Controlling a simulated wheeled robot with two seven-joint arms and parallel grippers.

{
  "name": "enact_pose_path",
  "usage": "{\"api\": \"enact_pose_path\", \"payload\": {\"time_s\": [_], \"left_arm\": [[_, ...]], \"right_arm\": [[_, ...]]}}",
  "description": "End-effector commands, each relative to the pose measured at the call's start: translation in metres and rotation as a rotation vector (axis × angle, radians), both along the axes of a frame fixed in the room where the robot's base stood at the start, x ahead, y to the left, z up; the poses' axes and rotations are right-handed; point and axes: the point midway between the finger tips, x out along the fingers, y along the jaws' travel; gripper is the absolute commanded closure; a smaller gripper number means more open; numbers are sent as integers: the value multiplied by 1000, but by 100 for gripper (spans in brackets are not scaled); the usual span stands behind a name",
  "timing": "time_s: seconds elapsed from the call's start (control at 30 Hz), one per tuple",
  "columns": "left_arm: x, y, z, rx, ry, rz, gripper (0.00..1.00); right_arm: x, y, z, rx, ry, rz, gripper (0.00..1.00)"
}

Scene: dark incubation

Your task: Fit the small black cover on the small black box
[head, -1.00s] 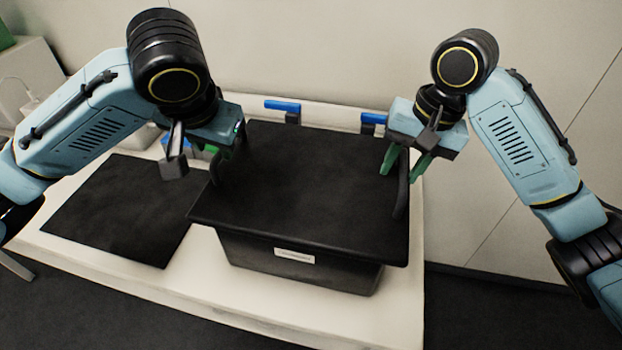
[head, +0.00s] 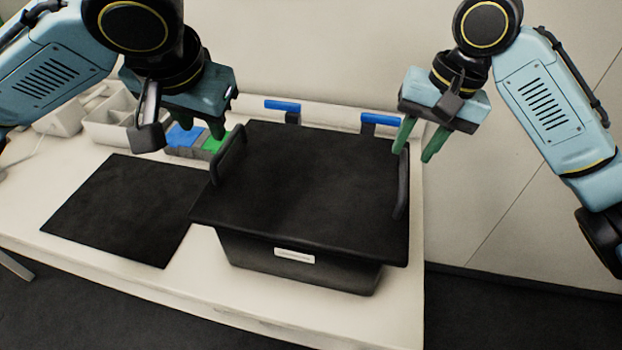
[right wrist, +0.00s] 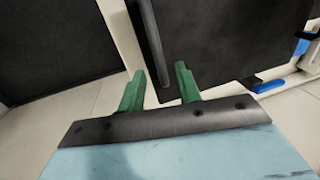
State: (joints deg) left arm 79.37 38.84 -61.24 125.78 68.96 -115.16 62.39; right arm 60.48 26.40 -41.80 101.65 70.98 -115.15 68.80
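The small black cover (head: 310,185) lies on top of the small black box (head: 300,268), its rim overhanging the walls. It looks level; I cannot tell whether it is fully seated. It has a left handle (head: 228,155) and a right handle (head: 401,185). My left gripper (head: 203,130) is open and empty, up and left of the left handle. My right gripper (head: 416,153) is open and empty, above the right handle. In the right wrist view, the right handle (right wrist: 148,40) shows beyond the spread fingers (right wrist: 158,80), with the cover (right wrist: 215,40) beside it.
A flat black mat (head: 120,210) lies on the white table (head: 180,283) left of the box. Blue and green blocks (head: 185,137) and a white divided tray (head: 108,125) stand behind it. Two blue-topped clips (head: 283,105) are behind the box. The table's right edge is close to the box.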

Motion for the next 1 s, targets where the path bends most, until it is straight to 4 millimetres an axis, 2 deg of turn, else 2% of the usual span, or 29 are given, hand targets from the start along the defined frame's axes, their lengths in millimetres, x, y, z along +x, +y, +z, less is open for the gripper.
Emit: {"api": "enact_pose_path", "payload": {"time_s": [0.03,0.2,0.4,1.0], "left_arm": [[0,0,0,0,0,0,66],[0,0,0,0,0,0,66],[0,0,0,0,0,0,66],[0,0,0,0,0,0,66]], "right_arm": [[1,-3,12,-3,-6,-1,66],[-1,-9,42,-3,-3,-2,66],[-2,-12,62,-1,0,-1,66],[-2,-13,68,0,1,0,66]]}}
